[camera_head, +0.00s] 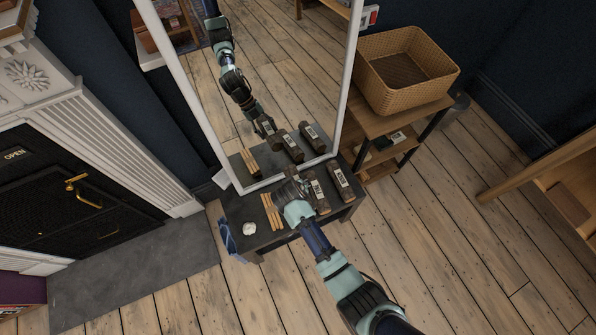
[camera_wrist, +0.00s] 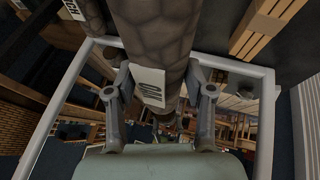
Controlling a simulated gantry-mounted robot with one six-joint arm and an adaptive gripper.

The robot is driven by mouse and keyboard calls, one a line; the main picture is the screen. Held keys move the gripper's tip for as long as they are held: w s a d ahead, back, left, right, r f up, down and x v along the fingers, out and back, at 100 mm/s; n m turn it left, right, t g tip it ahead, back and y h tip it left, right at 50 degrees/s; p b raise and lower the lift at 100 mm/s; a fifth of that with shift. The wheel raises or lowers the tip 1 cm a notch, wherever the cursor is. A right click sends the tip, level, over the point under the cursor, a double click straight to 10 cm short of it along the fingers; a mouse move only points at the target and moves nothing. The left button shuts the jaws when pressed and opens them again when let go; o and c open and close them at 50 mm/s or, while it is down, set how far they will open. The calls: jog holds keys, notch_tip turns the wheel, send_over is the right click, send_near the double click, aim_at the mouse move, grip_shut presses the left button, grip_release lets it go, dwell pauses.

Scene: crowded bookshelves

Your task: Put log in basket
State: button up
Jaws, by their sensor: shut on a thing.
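A dark brown, bark-textured log (camera_wrist: 150,30) with a white label lies between the two fingers of my gripper (camera_wrist: 158,88) in the wrist view. The fingers are shut on it from both sides. In the head view my gripper (camera_head: 297,186) is over the low dark table, and the arm mostly hides the held log. Two more labelled logs are to the right of my gripper, the nearer log (camera_head: 319,196) and the farther log (camera_head: 341,181). The woven tan basket (camera_head: 432,85) stands at the upper right on a wooden shelf unit, apart from my gripper; its visible inside looks empty.
The low dark table (camera_head: 240,208) also holds light wooden sticks (camera_head: 271,212) and a small white object (camera_head: 249,228). A tall white-framed mirror (camera_head: 345,90) stands behind it and reflects my arm. A wooden shelf unit (camera_head: 385,124) supports the basket. Open floor lies right of the table.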

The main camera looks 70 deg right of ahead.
notch_tip(320, 180, up, 8)
jog(key=shift+r+p, duration=0.1)
jog(key=shift+p, duration=1.15)
